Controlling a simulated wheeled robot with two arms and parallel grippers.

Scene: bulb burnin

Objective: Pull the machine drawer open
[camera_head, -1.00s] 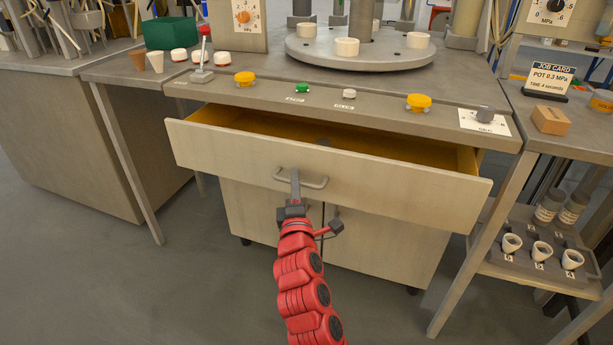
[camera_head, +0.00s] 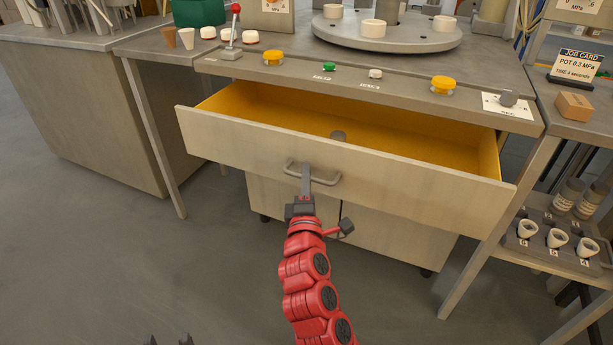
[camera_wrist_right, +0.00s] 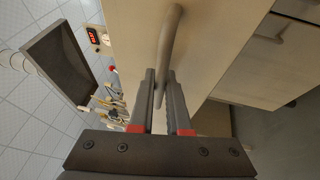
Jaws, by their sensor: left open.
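The machine drawer (camera_head: 330,178) is pulled well out below the bench top, and its yellow inside shows. Its grey bar handle (camera_head: 325,180) is on the front panel. My right gripper (camera_head: 306,172), on the red arm, is at the left part of the handle. In the right wrist view the handle (camera_wrist_right: 170,40) runs between the close-set fingertips of the right gripper (camera_wrist_right: 161,76), which is shut on it. Only the dark fingertips of my left gripper (camera_head: 168,341) show at the bottom edge, apart and empty, away from the drawer.
Yellow buttons (camera_head: 442,84) and a red-tipped lever (camera_head: 234,30) are on the bench top. A side shelf with white cups (camera_head: 556,238) stands at the right. Floor in front of the drawer is clear.

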